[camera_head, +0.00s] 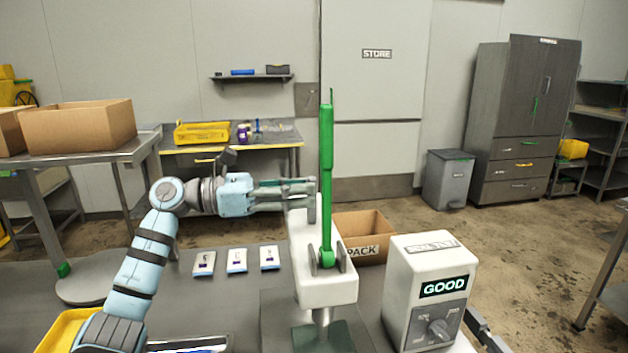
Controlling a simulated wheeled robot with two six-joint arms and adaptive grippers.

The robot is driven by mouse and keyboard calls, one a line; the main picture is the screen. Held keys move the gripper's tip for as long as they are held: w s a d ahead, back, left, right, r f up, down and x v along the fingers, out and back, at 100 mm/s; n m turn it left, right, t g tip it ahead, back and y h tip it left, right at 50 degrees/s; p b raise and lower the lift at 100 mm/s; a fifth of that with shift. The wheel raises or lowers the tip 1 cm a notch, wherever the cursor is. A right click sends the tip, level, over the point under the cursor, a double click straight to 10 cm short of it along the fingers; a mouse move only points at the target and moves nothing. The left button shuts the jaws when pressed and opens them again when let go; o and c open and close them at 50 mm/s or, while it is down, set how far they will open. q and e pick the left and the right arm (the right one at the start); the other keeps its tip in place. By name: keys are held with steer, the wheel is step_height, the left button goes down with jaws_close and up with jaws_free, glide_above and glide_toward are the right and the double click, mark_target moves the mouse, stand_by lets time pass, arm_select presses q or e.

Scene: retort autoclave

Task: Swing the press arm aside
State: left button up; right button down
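The press arm (327,160) is a long green lever standing nearly upright, its lower end on a pivot at the top of the white press body (325,289). My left gripper (312,190) comes in from the left, level with the lower half of the lever. Its fingers point right and look parted, with a gap between them and nothing seen held. The tips are close to the lever's left side; I cannot tell whether they touch it.
A white box (420,268) reading GOOD, with a dial, stands right of the press. An open PACK carton (365,235) is behind. Three white packets (237,260) lie on the grey bench (185,300) to the left. A yellow tray (62,330) is at front left.

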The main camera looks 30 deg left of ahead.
arm_select(q)
steer(key=shift+x, duration=1)
steer(key=shift+w+d, duration=0.3)
steer(key=shift+s, duration=0.25)
steer(key=shift+w, duration=0.1)
jaws_close()
